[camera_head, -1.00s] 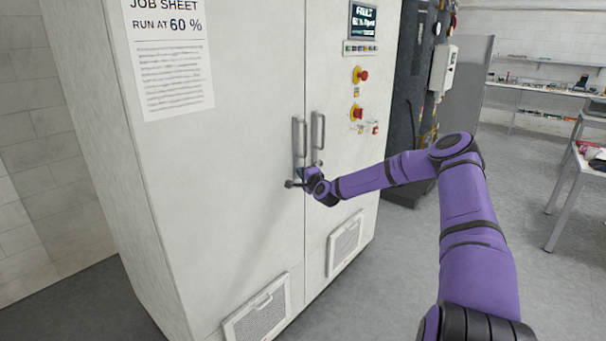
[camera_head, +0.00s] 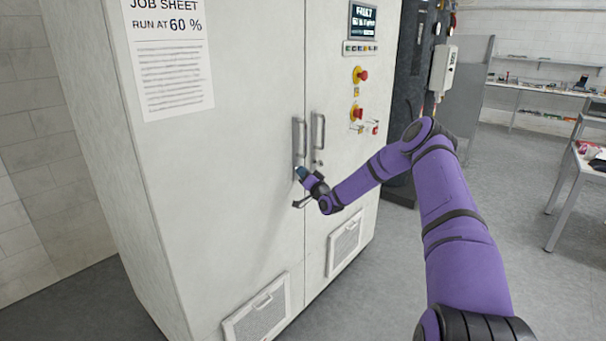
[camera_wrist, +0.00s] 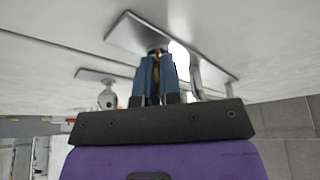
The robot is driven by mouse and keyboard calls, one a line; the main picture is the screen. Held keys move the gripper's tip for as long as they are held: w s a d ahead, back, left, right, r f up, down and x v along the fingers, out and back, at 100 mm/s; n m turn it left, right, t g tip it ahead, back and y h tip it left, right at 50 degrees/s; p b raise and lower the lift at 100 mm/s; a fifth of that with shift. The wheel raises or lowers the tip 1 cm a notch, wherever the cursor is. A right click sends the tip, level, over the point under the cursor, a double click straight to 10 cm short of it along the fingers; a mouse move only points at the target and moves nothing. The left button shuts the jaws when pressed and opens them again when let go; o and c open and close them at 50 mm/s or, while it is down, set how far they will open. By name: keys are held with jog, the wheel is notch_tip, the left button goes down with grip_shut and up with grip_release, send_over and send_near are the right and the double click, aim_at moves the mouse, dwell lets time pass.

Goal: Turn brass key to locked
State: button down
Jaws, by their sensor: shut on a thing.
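In the wrist view a sliver of brass key (camera_wrist: 156,64) shows between the blue fingers of my gripper (camera_wrist: 157,58). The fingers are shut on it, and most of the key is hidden. The key is at a metal lock plate (camera_wrist: 124,33) on the pale cabinet face. In the head view my gripper (camera_head: 300,172) is at the lower end of the left door handle (camera_head: 298,135). The key is too small and covered there to read its angle or any locked marking.
The right door handle (camera_head: 317,132) is close beside my gripper. A second plate with a round metal part (camera_wrist: 107,99) shows in the wrist view. Open floor lies right of the cabinet.

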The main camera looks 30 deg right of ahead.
jog(key=n+y, duration=0.2)
jog(key=n, duration=0.3)
jog(key=n+y, duration=0.3)
jog(key=n, duration=0.2)
dwell(0.4)
jog(key=c, duration=1.3)
grip_release()
jog(key=v, duration=1.1)
jog(key=shift+w+d, duration=0.1)
jog(key=shift+d, duration=0.05)
